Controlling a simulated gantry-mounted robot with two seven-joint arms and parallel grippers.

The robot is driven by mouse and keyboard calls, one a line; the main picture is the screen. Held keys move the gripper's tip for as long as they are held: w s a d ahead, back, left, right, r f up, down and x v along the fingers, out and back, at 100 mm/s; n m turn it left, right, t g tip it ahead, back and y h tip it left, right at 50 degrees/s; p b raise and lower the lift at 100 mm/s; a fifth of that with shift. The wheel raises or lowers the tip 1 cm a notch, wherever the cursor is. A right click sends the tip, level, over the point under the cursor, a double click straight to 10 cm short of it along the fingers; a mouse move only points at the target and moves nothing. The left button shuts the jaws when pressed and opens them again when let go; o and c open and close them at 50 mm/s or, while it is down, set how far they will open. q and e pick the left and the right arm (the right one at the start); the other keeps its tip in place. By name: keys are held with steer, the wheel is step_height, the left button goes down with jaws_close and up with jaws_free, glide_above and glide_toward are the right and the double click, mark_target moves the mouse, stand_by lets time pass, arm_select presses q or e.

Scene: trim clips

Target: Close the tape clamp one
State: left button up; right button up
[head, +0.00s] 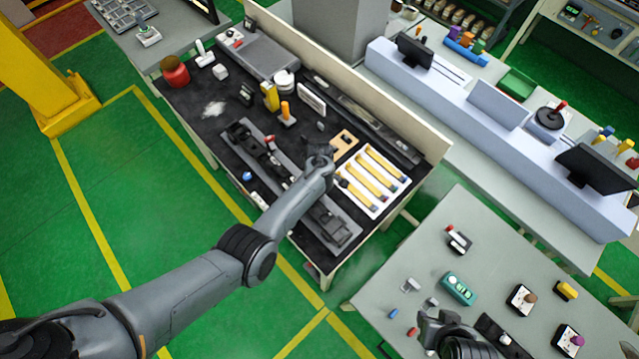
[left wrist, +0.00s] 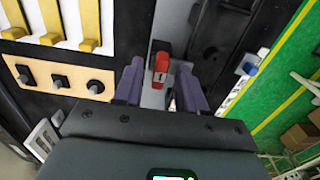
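A red lever (left wrist: 160,68), seemingly part of a tape clamp, stands on a grey rail in the left wrist view. I cannot tell which clamp is number one. My left gripper (left wrist: 160,76) has its two purple fingers apart, one on each side of the red lever, with gaps visible on both sides. In the head view my left gripper (head: 318,157) is over the dark bench, beside the long grey fixture (head: 334,224), and my arm hides part of that fixture. My right gripper (head: 445,328) is at the lower right over the grey table; its fingers are unclear.
A white tray (head: 374,211) with yellow strips lies right of my left gripper. A tan board with black knobs (left wrist: 66,80) is close by. Yellow and orange upright items (head: 270,97) stand farther back. A raised panel (head: 370,88) edges the bench's back.

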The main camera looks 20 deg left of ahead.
arm_select(q)
step_height(320, 180, up, 11)
steer(key=p, duration=0.2)
stand_by(0.6)
steer(key=shift+f, duration=0.15)
